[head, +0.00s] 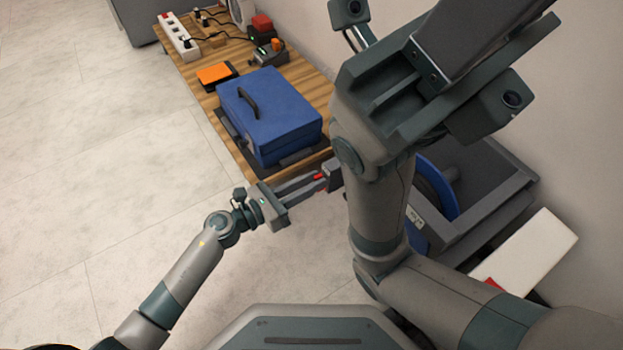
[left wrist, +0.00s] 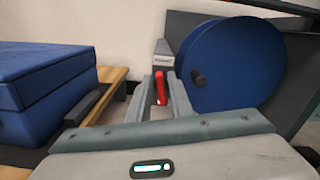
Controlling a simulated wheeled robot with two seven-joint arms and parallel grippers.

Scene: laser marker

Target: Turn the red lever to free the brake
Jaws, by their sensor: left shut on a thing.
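The red lever (head: 320,177) shows as a small red spot at the tips of my left gripper (head: 316,181) in the head view. In the left wrist view the red lever (left wrist: 161,86) stands upright below a grey and red block, between the two fingers of my left gripper (left wrist: 160,98). The gripper is shut on it. Beside the lever on the right is a large blue disc (left wrist: 228,65) with a dark knob, in front of a grey panel. In the head view my right arm hides much of this unit; no right fingertips show.
A blue case (head: 268,115) lies on a wooden bench (head: 213,107), close behind my left gripper. An orange-topped item (head: 214,74), a power strip (head: 178,38) and small devices stand farther back. A white box (head: 525,250) is at right. The floor at left is clear.

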